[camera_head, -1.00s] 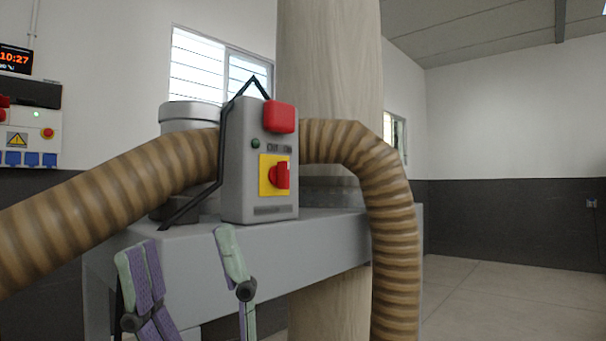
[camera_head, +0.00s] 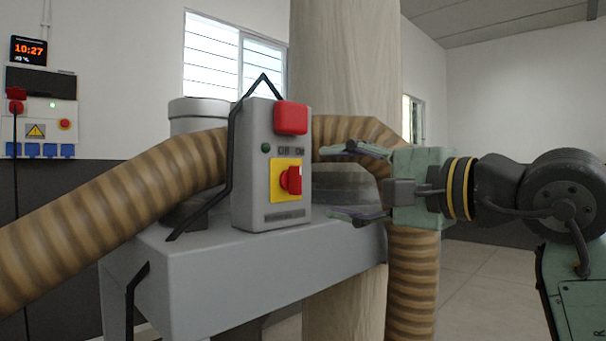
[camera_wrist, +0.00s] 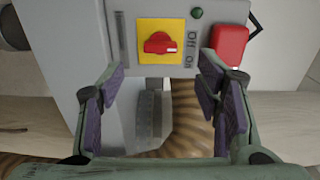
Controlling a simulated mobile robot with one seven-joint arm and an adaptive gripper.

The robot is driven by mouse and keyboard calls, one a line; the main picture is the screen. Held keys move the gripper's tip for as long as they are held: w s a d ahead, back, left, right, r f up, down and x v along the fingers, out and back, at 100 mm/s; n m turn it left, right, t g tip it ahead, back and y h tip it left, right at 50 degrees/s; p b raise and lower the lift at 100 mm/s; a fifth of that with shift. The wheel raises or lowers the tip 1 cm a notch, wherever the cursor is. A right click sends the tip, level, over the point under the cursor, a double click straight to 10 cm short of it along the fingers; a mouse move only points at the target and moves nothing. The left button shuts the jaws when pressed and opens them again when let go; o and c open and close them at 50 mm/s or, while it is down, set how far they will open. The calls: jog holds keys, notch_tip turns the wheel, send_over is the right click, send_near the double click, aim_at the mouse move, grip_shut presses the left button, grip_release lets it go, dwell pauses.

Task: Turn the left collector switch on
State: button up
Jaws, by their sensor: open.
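The collector switch is a red rotary knob (camera_head: 291,181) on a yellow plate (camera_head: 281,195), on the front of a grey control box (camera_head: 250,190). Off and On labels stand above the plate. My gripper (camera_head: 342,182) is right of the box at about knob height, its fingers spread and pointing left, with nothing between them. In the wrist view the knob (camera_wrist: 161,43) and plate (camera_wrist: 146,27) lie beyond the opening between my fingertips (camera_wrist: 161,82), apart from them. The labels appear turned sideways there.
A red cover or button (camera_head: 291,118) and a green button (camera_head: 265,147) sit above the plate. A ribbed brown hose (camera_head: 120,205) passes left of the box; another stretch (camera_head: 412,290) hangs behind my gripper. The grey base (camera_head: 200,280) lies below. A wall panel (camera_head: 40,120) is far left.

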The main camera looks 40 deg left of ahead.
aim_at(301, 181)
jog(key=a, duration=0.2)
jog(key=a+p, duration=0.1)
jog(key=a, duration=0.2)
jog(key=a+p, duration=0.1)
jog(key=a, duration=0.1)
jog(key=shift+w+a, duration=0.25)
jog(key=shift+a, duration=0.1)
jog(key=shift+c, duration=0.3)
jog(key=c, duration=1.1)
